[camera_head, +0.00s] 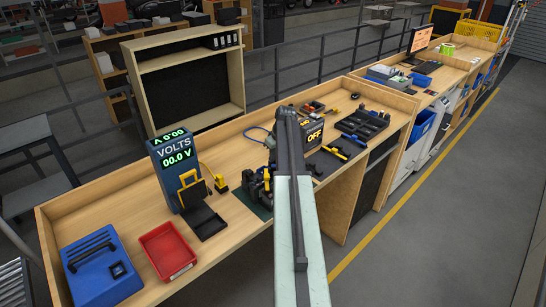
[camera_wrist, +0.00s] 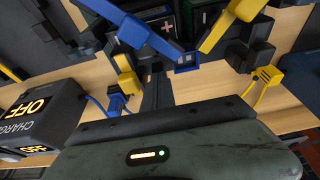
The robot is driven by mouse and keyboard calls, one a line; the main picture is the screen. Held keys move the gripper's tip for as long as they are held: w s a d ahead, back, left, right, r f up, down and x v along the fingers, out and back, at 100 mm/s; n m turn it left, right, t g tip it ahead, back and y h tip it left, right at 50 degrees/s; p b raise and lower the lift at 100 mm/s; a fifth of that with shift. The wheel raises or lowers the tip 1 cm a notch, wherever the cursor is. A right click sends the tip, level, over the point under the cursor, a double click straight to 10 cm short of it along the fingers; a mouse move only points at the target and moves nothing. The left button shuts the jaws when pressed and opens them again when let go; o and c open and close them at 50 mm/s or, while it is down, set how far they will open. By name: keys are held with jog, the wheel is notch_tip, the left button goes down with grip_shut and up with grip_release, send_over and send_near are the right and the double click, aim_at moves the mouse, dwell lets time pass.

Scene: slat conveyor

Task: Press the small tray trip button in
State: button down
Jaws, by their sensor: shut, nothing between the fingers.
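I cannot pick out a small tray trip button in either view. In the wrist view the dark grey-green body of my wrist, with a small lit strip, fills the bottom. A narrow dark part, which looks like my gripper (camera_wrist: 157,82), extends up from it, shut and empty. It points toward a cluster of blue, yellow and black parts and a dark block with a red plus (camera_wrist: 167,27). I cannot tell whether it touches them. In the head view my arm reaches over the bench, and I cannot make out the gripper there.
Grey slats (camera_head: 14,281) show at lower left.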

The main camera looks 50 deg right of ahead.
jog(key=shift+f, duration=0.1)
jog(key=shift+w+r+p, duration=0.1)
jog(key=shift+r+p, duration=0.1)
jog(key=shift+p, duration=0.25)
jog(key=w+p+v, duration=0.1)
jog(key=p+v, duration=1.2)
jog(key=shift+r+p, duration=0.3)
jog(key=shift+r, duration=0.15)
jog(key=shift+s, duration=0.1)
